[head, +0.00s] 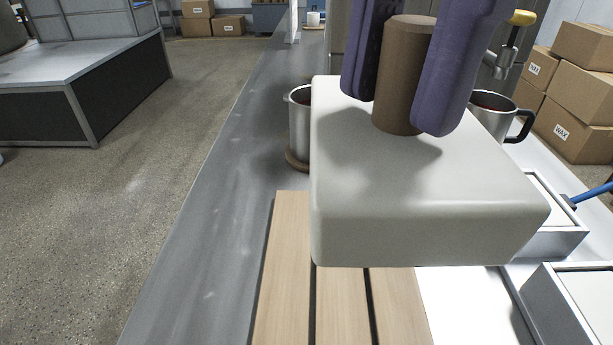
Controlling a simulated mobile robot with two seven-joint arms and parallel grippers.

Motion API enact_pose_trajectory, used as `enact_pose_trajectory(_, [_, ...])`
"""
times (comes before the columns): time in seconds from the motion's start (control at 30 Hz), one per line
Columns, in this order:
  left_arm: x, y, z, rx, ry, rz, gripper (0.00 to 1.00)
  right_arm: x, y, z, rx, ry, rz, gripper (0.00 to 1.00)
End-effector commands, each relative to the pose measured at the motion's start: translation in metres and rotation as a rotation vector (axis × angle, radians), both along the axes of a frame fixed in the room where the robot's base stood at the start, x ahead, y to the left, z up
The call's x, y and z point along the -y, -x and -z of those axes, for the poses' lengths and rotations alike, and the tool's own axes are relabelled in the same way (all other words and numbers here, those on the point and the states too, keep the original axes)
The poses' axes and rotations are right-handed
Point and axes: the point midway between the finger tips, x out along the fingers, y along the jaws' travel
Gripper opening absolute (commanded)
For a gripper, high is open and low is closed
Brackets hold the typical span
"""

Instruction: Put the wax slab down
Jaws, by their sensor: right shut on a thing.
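The wax slab (400,195) is a thick off-white block with rounded edges and a brown cylindrical handle (402,75) standing on its top. My right gripper (405,100) has two purple fingers, one on each side of the handle, and is shut on it. The slab appears held up in front of the camera, above a slatted wooden board (290,275). It hides the far part of the board. I cannot tell the gap between slab and board. My left gripper is not in view.
A metal pot (300,125) on a round brown base stands behind the slab at left. Another metal pot (492,118) with a dark handle is behind at right. White trays (575,300) lie at right. The grey counter (215,220) left of the board is clear.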

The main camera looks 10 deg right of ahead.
Motion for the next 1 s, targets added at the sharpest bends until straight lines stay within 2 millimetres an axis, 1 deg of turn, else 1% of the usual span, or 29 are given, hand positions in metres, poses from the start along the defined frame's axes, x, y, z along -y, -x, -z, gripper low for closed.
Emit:
enact_pose_trajectory(0.03, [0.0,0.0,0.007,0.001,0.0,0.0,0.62,0.0,0.0,0.007,0.001,0.001,0.007,0.0])
enact_pose_trajectory(0.07, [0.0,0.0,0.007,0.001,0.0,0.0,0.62,-0.001,0.0,0.009,-0.001,0.001,0.011,0.0])
enact_pose_trajectory(0.17, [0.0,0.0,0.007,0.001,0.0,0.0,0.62,0.0,0.001,0.025,-0.007,0.004,0.016,0.0])
enact_pose_trajectory(0.5, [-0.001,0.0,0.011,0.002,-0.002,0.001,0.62,0.0,0.002,0.122,-0.008,0.004,0.014,0.0])
enact_pose_trajectory(0.6, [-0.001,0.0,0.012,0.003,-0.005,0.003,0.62,0.0,0.001,0.143,-0.005,0.003,0.015,0.0])
enact_pose_trajectory(0.7, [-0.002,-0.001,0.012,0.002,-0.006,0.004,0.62,0.0,0.001,0.155,-0.002,0.002,0.015,0.0])
enact_pose_trajectory(0.83, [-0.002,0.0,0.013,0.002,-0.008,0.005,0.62,0.0,0.001,0.166,-0.003,0.002,0.015,0.0])
enact_pose_trajectory(1.0, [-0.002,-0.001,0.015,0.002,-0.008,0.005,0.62,0.0,0.001,0.194,-0.004,0.003,0.016,0.0])
